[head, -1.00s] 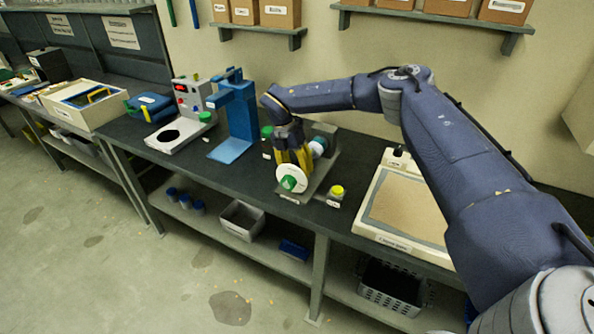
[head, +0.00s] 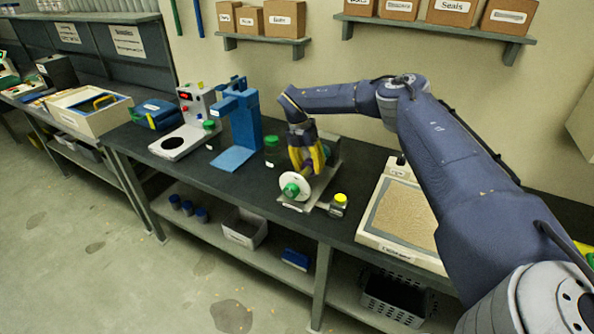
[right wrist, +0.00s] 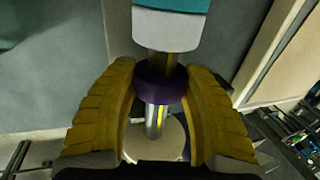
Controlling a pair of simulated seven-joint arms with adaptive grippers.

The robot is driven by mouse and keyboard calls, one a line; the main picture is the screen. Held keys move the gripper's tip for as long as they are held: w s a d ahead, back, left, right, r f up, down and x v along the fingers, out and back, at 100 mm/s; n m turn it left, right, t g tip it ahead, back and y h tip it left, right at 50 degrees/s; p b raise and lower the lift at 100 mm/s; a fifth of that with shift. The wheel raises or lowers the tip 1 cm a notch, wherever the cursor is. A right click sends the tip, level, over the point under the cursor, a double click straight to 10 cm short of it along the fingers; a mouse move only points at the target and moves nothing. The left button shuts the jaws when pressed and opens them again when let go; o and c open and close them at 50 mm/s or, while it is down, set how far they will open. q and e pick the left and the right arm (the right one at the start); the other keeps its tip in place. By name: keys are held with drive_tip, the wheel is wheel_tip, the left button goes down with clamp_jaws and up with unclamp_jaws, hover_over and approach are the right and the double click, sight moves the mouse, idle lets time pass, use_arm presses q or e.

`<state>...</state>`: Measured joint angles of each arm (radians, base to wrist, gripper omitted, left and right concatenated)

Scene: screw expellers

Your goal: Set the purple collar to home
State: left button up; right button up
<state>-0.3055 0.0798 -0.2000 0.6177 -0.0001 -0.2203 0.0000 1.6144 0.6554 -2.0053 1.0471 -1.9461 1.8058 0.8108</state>
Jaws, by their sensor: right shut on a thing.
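The purple collar (right wrist: 160,82) sits around a metal shaft (right wrist: 155,120) in the right wrist view. My right gripper (right wrist: 160,100) has its yellow fingers on both sides of the collar, shut on it. Above the collar is a grey block (right wrist: 170,30) with a teal part (right wrist: 175,4); below it is a pale disc (right wrist: 155,138). In the head view, my right gripper (head: 308,172) is at the screw expeller, behind its white disc (head: 300,182) with a green hub (head: 291,190). The collar is hidden there. My left gripper is out of view.
A blue press (head: 246,120) stands to the left. A shallow tray (head: 372,238) with a brown surface lies to the right.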

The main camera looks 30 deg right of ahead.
drive_tip(key=o, duration=1.6)
drive_tip(key=shift+f, duration=0.1)
drive_tip(key=v, duration=1.2)
drive_tip(key=shift+d, duration=0.1)
